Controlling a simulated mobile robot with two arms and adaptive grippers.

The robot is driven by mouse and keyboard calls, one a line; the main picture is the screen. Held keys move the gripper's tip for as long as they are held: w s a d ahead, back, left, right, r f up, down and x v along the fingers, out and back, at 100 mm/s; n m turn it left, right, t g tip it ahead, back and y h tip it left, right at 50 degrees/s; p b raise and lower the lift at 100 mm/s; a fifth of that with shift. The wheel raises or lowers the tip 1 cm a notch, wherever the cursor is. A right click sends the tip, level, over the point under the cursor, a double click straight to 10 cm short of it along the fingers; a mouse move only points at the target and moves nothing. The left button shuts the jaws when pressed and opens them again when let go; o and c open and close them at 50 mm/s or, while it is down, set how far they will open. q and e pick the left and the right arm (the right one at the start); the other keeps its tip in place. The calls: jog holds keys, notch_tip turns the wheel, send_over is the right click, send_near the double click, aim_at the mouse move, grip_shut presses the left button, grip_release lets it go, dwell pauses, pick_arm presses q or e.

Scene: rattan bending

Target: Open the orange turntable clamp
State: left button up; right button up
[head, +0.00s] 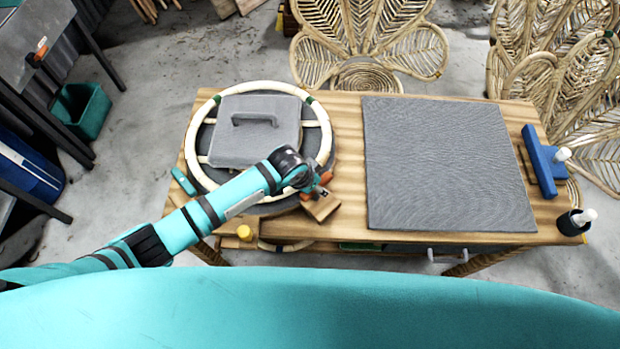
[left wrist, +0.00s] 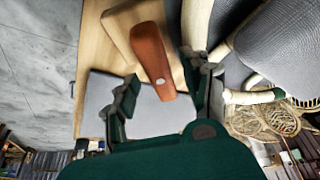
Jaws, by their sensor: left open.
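The orange turntable clamp (head: 326,178) sits at the right front edge of the round turntable (head: 205,135), above a small wooden block (head: 322,207). In the left wrist view its orange lever (left wrist: 152,58) lies between my finger tips, over the pale block (left wrist: 118,22). My left gripper (head: 313,184) is open around the lever; it also shows in the left wrist view (left wrist: 163,82). I cannot tell whether a finger touches the lever. In the head view my gripper partly hides the clamp. My right gripper is out of view.
A pale rattan ring (head: 190,140) and a grey plate with a handle (head: 222,145) lie on the turntable. A grey mat (head: 445,160) covers the table's right part. A blue tool (head: 540,162) stands far right.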

pick_arm(q)
jog(key=v, duration=1.1)
jog(key=shift+r, duration=0.25)
